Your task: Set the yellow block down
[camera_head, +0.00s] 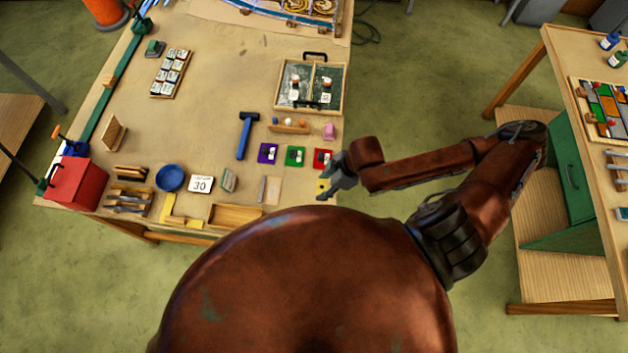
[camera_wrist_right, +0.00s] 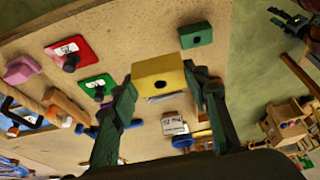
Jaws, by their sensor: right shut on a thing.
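The yellow block (camera_wrist_right: 158,76) has a dark round hole in its face. It sits between the two fingers of my right gripper (camera_wrist_right: 160,100), which is shut on it. In the head view my right gripper (camera_head: 335,182) is over the near right corner of the table, with a bit of yellow (camera_head: 322,187) showing at its fingertips. I cannot tell whether the block touches the table. A green block (camera_wrist_right: 196,35) with a similar hole lies on the table near its edge, beyond the yellow block in the wrist view. My left gripper is not in view.
A red tile (camera_head: 322,158), green tile (camera_head: 295,156) and purple tile (camera_head: 268,153) lie just beyond my right gripper. A pink block (camera_head: 329,131), a hammer (camera_head: 246,136) and a wooden tray (camera_head: 238,215) are nearby. The table's right edge is close.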

